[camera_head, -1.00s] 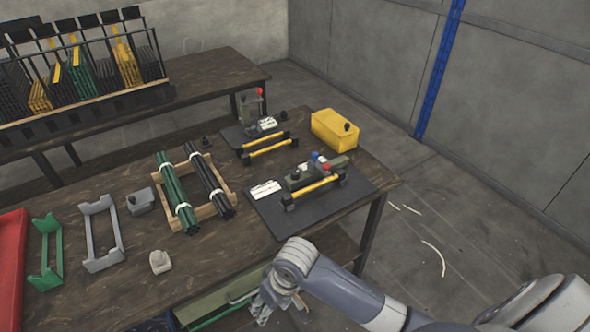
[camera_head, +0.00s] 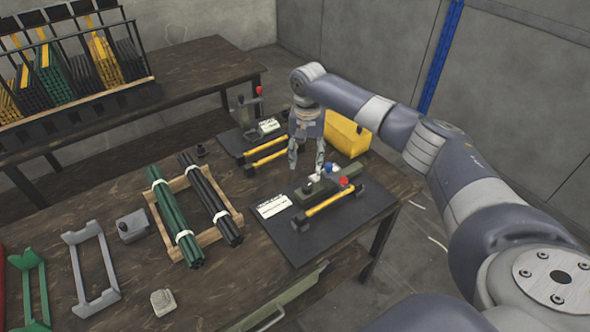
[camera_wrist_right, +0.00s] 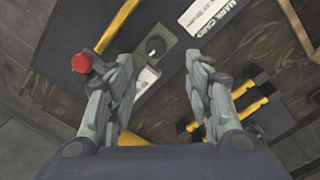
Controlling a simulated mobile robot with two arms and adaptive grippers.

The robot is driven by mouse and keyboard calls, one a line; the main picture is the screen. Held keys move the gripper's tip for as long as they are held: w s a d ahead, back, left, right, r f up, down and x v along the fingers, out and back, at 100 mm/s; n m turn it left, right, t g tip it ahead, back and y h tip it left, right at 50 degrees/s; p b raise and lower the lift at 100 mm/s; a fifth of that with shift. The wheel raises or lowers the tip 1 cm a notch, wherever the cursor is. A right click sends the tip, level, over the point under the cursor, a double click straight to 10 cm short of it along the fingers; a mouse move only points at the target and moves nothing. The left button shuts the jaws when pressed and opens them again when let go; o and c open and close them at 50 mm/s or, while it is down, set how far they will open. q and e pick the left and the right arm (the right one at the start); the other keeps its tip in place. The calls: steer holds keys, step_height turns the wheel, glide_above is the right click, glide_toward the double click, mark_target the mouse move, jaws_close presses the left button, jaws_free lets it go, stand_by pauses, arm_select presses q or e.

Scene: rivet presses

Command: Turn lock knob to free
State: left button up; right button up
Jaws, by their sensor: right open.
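The near rivet press is a grey-green block on a dark mat (camera_head: 300,246), with a yellow bar (camera_head: 330,201) along its front. A red knob (camera_head: 343,182), a blue knob and a black knob (camera_head: 308,188) show on it. The right wrist view shows a round black knob (camera_wrist_right: 155,46) with a white mark on a grey-green plate, and the red knob (camera_wrist_right: 81,63) to its left. My right gripper (camera_head: 306,164) is open and empty, pointing down above the press's back side. In the wrist view its fingers (camera_wrist_right: 160,68) flank the black knob, apparently without touching. My left gripper is out of view.
A second press (camera_head: 246,112) with a red knob stands behind. A yellow box (camera_head: 346,134) is behind my right gripper. A rack of green and black rods (camera_head: 187,212) lies left of the mat. White cards (camera_head: 272,206) lie beside the presses.

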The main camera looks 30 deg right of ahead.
mark_target(307, 185)
steer(key=shift+s+d+f+p, duration=0.15)
steer(key=shift+s+f, duration=0.2)
steer(key=shift+f, duration=0.25)
steer(key=shift+s+d+f+p, duration=0.15)
steer(key=shift+s+f, duration=0.2)
steer(key=shift+f, duration=0.2)
steer(key=f, duration=0.3)
steer(key=shift+w+a+f, duration=0.15)
steer(key=shift+w+f, duration=0.05)
steer(key=shift+f, duration=0.1)
step_height(307, 185, down, 4)
steer(key=shift+w+r, duration=0.1)
steer(key=shift+r, duration=0.05)
steer(key=shift+c, duration=1)
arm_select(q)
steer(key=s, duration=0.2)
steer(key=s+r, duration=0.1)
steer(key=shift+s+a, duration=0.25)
arm_select(e)
steer(key=c, duration=0.8)
